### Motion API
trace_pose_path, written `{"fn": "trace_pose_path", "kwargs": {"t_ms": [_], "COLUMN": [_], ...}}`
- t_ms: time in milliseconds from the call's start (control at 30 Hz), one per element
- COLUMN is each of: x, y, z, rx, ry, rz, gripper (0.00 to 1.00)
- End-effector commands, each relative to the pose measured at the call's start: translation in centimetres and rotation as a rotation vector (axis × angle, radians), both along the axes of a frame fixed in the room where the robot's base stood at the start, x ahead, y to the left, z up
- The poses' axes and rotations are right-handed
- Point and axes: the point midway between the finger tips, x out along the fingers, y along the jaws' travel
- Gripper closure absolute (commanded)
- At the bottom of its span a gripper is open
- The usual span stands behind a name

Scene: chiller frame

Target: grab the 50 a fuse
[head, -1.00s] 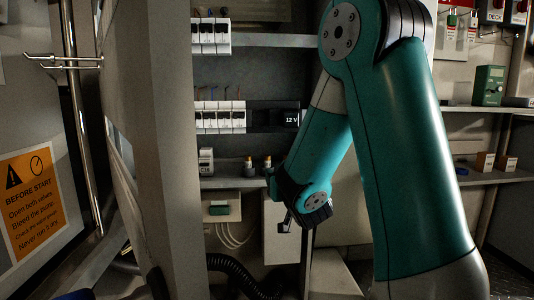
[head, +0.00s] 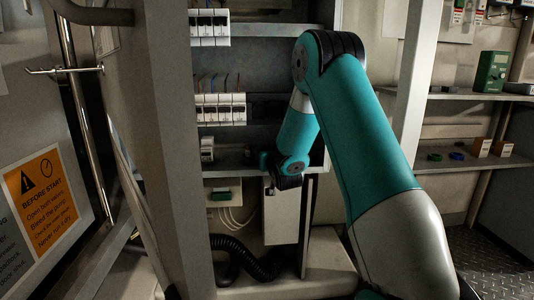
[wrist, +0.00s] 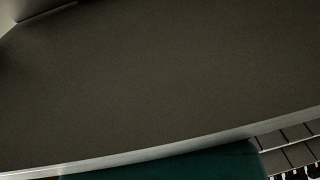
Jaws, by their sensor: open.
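No 50 A fuse can be made out in the head view now. The part of the middle shelf (head: 232,165) where small brown-topped cylinders stood earlier is behind my wrist. My teal arm reaches to that shelf, with its end at the shelf's front edge. The fingers of my gripper are hidden behind my own wrist in the head view and do not show in the wrist view. The wrist view shows a bare dark grey surface (wrist: 160,85) with a pale edge, and no fuse.
A row of white breakers (head: 220,109) with wires sits above the shelf, with another row (head: 209,27) higher up. A small white device (head: 207,149) stands at the shelf's left. A grey upright (head: 165,130) stands left, another post (head: 412,90) right. Small boxes (head: 480,147) are on the right shelf.

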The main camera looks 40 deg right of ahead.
Motion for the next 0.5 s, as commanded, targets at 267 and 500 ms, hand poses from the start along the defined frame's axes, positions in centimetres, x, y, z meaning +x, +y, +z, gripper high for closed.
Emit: {"fn": "trace_pose_path", "kwargs": {"t_ms": [267,500], "x": [0.28,0.28], "y": [-0.17,-0.16], "z": [0.02,0.03], "rx": [0.0,0.0], "ry": [0.001,0.0], "rz": [0.0,0.0], "gripper": [0.49,1.0]}}
